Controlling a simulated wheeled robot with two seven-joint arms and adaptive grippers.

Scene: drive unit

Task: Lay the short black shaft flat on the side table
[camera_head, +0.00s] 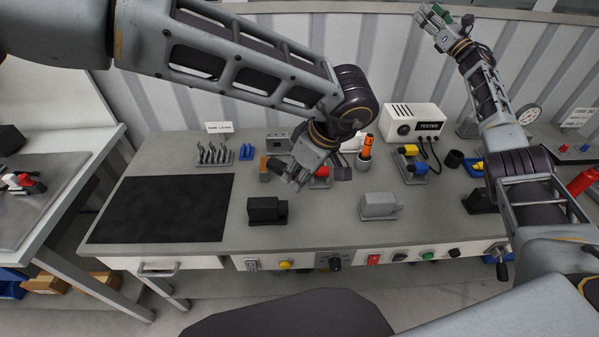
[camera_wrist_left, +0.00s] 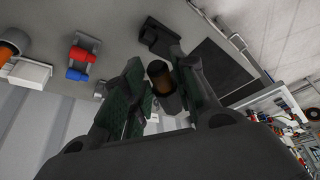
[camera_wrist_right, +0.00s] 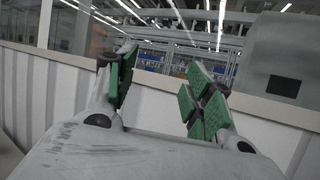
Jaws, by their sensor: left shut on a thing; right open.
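My left gripper (camera_head: 284,174) is over the middle of the workbench. In the left wrist view its green-padded fingers (camera_wrist_left: 165,103) are shut on a short dark cylinder with a brownish end, which looks like the short black shaft (camera_wrist_left: 168,97). In the head view the gripper mostly hides it. The side table (camera_head: 62,192) appears to be the light table at the left edge, apart from the bench and far from the gripper. My right gripper (camera_head: 432,20) is raised at the upper right, and its green pads (camera_wrist_right: 160,90) stand apart with nothing between them.
A black block fixture (camera_head: 267,209) and a grey one (camera_head: 379,205) stand on the bench front. A black mat (camera_head: 160,209) covers its left part. A red, white and black object (camera_head: 20,183) sits on the left table; its nearer surface is clear. A tester (camera_head: 413,121) stands behind.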

